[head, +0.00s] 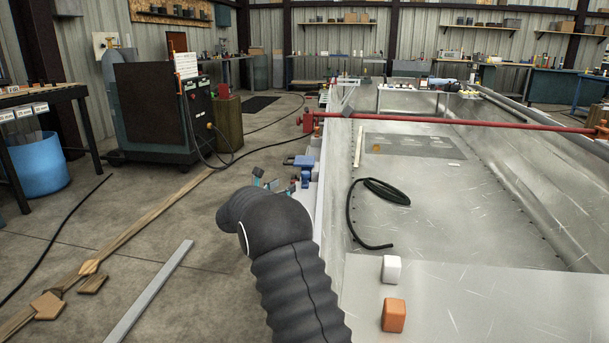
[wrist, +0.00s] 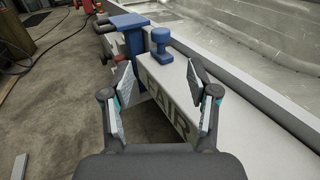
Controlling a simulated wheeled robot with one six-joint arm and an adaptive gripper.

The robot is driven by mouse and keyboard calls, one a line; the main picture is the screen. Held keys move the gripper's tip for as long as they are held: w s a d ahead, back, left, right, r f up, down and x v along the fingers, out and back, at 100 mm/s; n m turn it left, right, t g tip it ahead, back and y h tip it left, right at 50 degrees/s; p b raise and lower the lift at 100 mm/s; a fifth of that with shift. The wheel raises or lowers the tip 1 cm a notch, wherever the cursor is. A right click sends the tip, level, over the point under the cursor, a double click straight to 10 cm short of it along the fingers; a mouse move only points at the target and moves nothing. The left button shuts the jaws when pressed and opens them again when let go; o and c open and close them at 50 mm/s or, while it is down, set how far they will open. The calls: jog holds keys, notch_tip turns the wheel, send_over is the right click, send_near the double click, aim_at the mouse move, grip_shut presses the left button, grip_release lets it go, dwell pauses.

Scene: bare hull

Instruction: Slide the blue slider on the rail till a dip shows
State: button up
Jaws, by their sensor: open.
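The rail (wrist: 205,115) is a pale, flat-topped edge of the hull with dark letters on its side, partly covered by my fingers. A small blue knob-shaped piece, seemingly the blue slider (wrist: 161,44), stands upright on the rail's top at upper middle in the wrist view. My gripper (wrist: 160,80) is open and empty, its two pads apart over the rail, short of the blue knob and not touching it. In the head view my gripper (head: 275,180) is mostly hidden behind my dark arm, beside the hull's left edge. No dip is visible in the rail.
A larger blue clamp (wrist: 132,40) grips the hull edge just left of the knob; it also shows in the head view (head: 300,161). A red bar (head: 450,122) crosses the hull.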

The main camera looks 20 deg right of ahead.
aim_at(303, 174)
jog(key=p+x, duration=0.1)
jog(key=x, duration=1.2)
jog(key=shift+w+d, duration=0.2)
jog(key=shift+d, duration=0.05)
grip_shut()
